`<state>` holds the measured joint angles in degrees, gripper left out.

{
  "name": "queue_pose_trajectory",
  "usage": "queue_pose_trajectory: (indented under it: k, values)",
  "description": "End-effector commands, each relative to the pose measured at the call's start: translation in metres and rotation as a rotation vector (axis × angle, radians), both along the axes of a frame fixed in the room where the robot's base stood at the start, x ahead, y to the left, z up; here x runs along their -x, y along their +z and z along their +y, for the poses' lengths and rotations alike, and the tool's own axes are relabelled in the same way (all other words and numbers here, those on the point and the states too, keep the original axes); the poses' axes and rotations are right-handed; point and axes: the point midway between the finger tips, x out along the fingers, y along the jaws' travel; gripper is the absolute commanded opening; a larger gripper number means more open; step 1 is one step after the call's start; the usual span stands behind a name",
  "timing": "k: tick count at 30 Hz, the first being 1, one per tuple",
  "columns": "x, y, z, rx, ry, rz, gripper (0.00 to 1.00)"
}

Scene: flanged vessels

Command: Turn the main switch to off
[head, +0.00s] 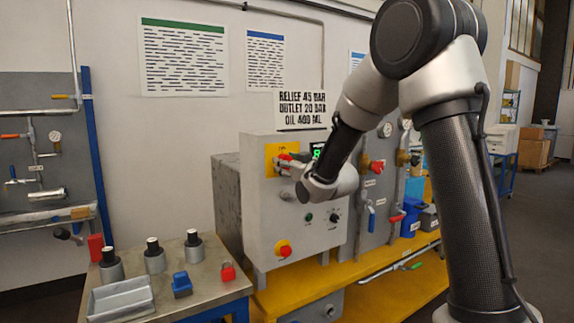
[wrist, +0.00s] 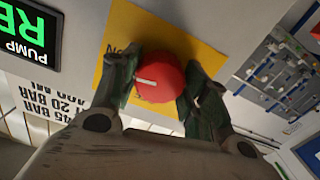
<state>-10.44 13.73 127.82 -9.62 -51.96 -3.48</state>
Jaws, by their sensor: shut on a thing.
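The main switch is a red round knob (wrist: 162,76) on a yellow plate (wrist: 143,24). In the wrist view its white mark lies on the knob's left part, roughly level. Upside-down lettering, apparently ON, shows beside the left finger; other lettering is mostly covered. In the head view the yellow plate (head: 271,154) is at the upper left of the grey control box (head: 297,215), with the red knob (head: 284,157) partly hidden by my gripper. My gripper (head: 291,164) reaches it from the right. In the wrist view my gripper (wrist: 160,82) is shut on the knob, one finger on each side.
A lit green display (wrist: 24,28) is beside the plate. Valves and pipes stand to the right. A steel table (head: 190,285) with a tray and small parts is in front at left.

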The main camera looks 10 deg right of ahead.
Motion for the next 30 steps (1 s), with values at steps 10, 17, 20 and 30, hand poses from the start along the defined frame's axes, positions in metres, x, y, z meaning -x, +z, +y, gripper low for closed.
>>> queue_pose_trajectory:
  k: [10, 17, 20, 30]
  values:
    - [0.0002, -0.0004, -0.0001, 0.298, 0.000, -0.096, 0.21]
    - [0.0002, -0.0005, -0.0001, 0.506, 0.000, -0.163, 0.21]
    - [0.0002, -0.0005, -0.0001, 0.597, 0.000, -0.193, 0.21]
    - [0.0002, -0.0007, -0.0002, 0.902, 0.001, -0.292, 0.21]
